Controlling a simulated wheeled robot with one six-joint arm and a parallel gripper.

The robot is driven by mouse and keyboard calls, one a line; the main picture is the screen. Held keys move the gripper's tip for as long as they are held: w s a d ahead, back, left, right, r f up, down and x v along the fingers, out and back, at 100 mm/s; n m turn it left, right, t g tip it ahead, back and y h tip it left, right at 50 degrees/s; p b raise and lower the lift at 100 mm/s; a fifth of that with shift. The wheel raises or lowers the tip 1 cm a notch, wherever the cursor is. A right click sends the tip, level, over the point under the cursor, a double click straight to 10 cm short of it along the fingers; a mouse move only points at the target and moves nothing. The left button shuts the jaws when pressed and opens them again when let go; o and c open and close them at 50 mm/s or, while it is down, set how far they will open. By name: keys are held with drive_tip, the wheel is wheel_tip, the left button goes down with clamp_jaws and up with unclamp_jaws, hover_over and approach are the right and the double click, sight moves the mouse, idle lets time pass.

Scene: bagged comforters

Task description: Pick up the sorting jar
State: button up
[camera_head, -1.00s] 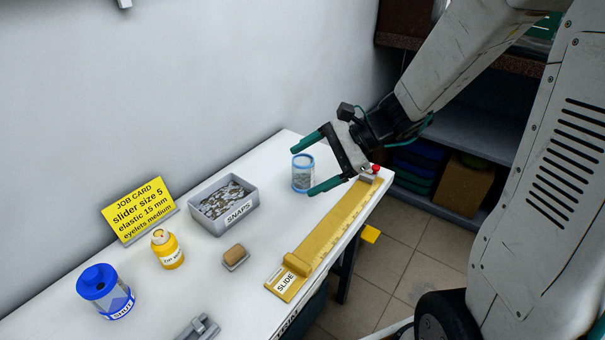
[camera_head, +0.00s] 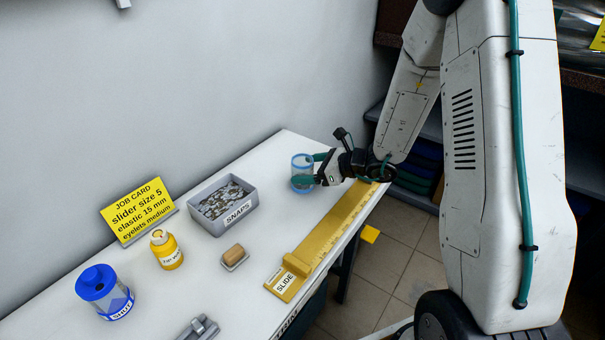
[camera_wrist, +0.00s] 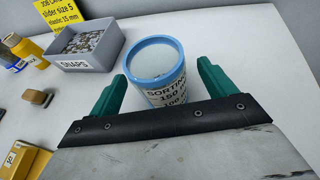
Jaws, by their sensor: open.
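The sorting jar (camera_head: 302,168) is a clear jar with a blue rim, upright near the far right end of the white table. In the wrist view the jar (camera_wrist: 160,75) shows a label reading "SORTING" and stands between the two teal fingers. My gripper (camera_head: 309,170) is open at the jar, low over the table, with a finger on either side. In the wrist view the gripper (camera_wrist: 158,88) shows gaps beside the jar, wider on the right. The part of the jar nearest the palm is hidden.
A grey SNAPS bin (camera_head: 222,224), a yellow job card (camera_head: 138,210), a yellow bottle (camera_head: 166,250), a brown block (camera_head: 234,256) and a blue-lidded jar (camera_head: 105,292) stand to the left. A yellow SLIDE ruler (camera_head: 335,232) lies along the front edge. The table (camera_head: 190,296) is clear between them.

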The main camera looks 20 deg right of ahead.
drive_tip(key=shift+x, duration=0.9)
drive_tip(key=c, duration=1.1)
drive_tip(key=shift+r, duration=0.1)
